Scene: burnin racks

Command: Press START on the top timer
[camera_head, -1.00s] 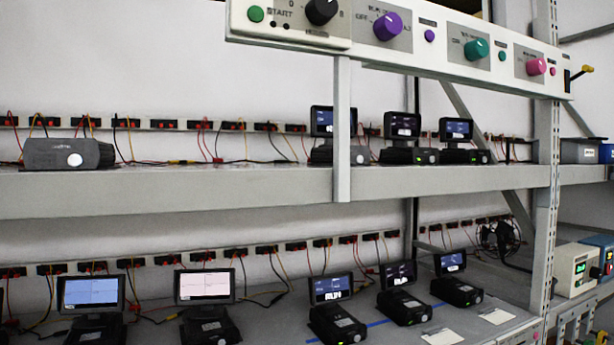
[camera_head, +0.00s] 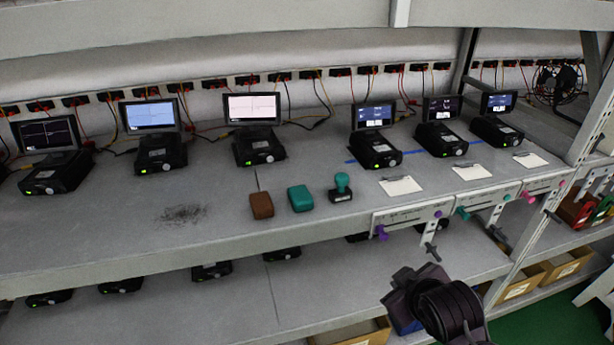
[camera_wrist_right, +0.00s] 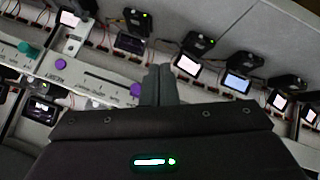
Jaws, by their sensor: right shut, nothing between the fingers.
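The top timer panel, with its green START button and black knob, is in neither current view. My left gripper is not in view.
The shelf (camera_head: 330,225) bears several black devices with screens, a brown block (camera_head: 262,205), a teal block (camera_head: 300,198) and a teal-handled stamp (camera_head: 342,188). Small panels with coloured knobs (camera_head: 410,218) line its front right edge. Cardboard boxes (camera_head: 567,265) stand below.

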